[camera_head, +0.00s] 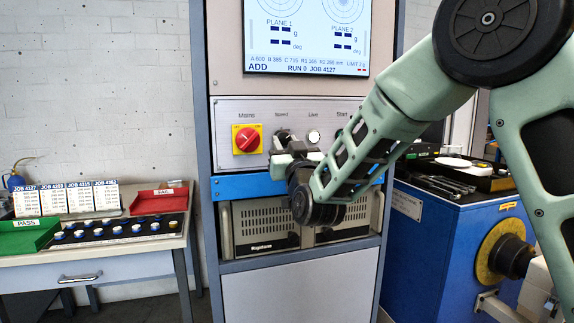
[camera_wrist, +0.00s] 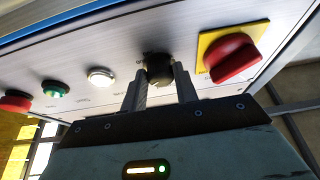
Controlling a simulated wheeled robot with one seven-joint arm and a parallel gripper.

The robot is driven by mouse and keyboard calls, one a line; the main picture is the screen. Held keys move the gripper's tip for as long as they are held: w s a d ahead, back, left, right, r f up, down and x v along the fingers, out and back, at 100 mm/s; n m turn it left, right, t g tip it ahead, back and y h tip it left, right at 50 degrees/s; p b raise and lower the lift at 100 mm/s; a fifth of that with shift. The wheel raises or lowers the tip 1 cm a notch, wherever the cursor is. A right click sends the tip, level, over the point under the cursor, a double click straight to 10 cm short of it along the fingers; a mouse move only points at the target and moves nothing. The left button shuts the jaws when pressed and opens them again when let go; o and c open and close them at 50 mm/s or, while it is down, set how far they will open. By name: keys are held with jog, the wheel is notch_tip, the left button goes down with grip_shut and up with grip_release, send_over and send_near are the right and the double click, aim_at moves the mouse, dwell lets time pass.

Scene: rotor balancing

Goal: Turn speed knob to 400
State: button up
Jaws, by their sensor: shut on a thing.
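The speed knob (camera_wrist: 157,67) is a black round knob on the grey control panel. In the wrist view it sits between the two fingers of my gripper (camera_wrist: 160,84), which is shut on it. In the head view the knob (camera_head: 283,136) shows under its Speed label, just above my gripper (camera_head: 288,148), and is partly hidden by it. The knob's pointer and scale are too small or hidden to read. The screen (camera_head: 306,37) above reads ADD, RUN 0, JOB 4127 and shows two plane dials.
Left of the knob in the head view is the red mains switch (camera_head: 247,139) on a yellow plate. Right of it is a white lamp (camera_head: 314,136). The wrist view also shows a green button (camera_wrist: 55,89) and a red button (camera_wrist: 15,100). A blue shelf edge (camera_head: 240,186) lies below the panel.

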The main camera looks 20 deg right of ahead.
jog(key=m+b, duration=0.1)
jog(key=m+h+b, duration=0.2)
jog(key=m, duration=0.1)
jog(key=shift+a+f, duration=0.2)
jog(key=shift+f, duration=0.1)
jog(key=m+h+b, duration=0.1)
jog(key=m, duration=0.1)
jog(key=m+g+h+b, duration=0.1)
jog(key=m+b, duration=0.1)
jog(key=m, duration=0.1)
jog(key=shift+a+r+h, duration=0.15)
jog(key=shift+h, duration=0.15)
jog(key=m+g, duration=0.1)
jog(key=m, duration=0.1)
jog(key=m+h+b, duration=0.1)
jog(key=m, duration=0.2)
jog(key=m+g+h+b, duration=0.1)
jog(key=m, duration=0.2)
jog(key=shift+a+r+g, duration=0.15)
jog(key=shift+r+g, duration=0.15)
jog(key=shift+r, duration=0.05)
jog(key=o, duration=1)
jog(key=shift+c, duration=0.2)
